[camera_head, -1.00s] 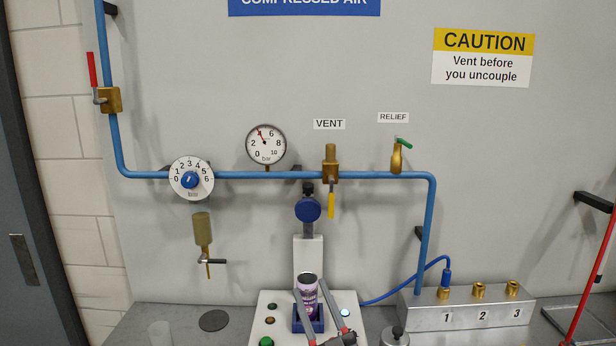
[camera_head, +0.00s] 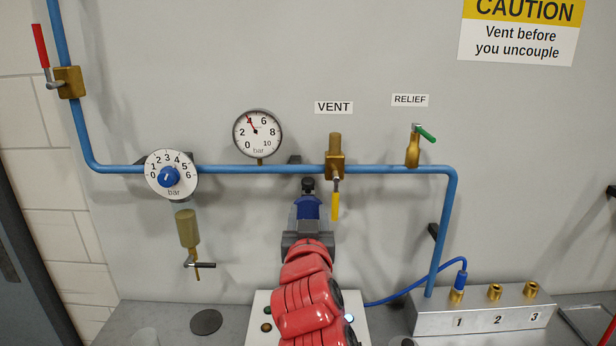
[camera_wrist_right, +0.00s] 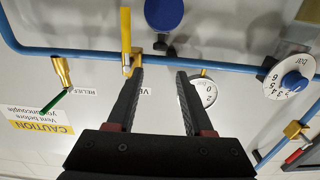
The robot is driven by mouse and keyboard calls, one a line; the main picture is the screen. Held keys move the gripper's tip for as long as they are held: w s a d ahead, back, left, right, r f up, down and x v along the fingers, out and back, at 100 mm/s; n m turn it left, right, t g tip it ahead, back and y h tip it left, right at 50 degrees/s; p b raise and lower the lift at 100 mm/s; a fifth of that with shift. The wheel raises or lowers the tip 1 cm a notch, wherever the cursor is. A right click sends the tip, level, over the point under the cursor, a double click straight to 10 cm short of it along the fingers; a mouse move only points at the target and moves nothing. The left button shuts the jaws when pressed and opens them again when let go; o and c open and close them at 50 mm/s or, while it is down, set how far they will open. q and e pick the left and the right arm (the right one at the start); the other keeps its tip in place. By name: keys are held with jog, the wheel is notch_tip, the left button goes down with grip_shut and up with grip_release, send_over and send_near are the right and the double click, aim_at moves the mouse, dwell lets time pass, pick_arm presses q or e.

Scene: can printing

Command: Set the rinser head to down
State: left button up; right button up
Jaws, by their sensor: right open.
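The rinser head appears to be the blue rounded piece (camera_head: 308,207) under a dark fitting on the wall, below the blue pipe. In the right wrist view it is a blue disc (camera_wrist_right: 163,12) at the top edge, beyond the fingertips. My right gripper (camera_head: 308,222) is in front of it and hides its lower part. In the wrist view its two dark fingers (camera_wrist_right: 159,74) are apart with nothing between them. I cannot tell whether they touch the head. My left gripper is not in view.
The yellow vent lever (camera_head: 335,207) hangs just right of my right gripper. The blue pipe (camera_head: 240,170) runs above. The pressure dial (camera_head: 171,174) and gauge (camera_head: 257,134) are left. The numbered coupling block (camera_head: 485,314) stands lower right. My red arm covers much of the white base (camera_head: 262,302).

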aim_at(308, 181)
jog(key=w+p, duration=0.6)
jog(key=w, duration=0.8)
jog(key=shift+r, duration=0.1)
jog(key=shift+w+p, duration=0.3)
jog(key=shift+w, duration=0.3)
grip_shut()
dwell(0.5)
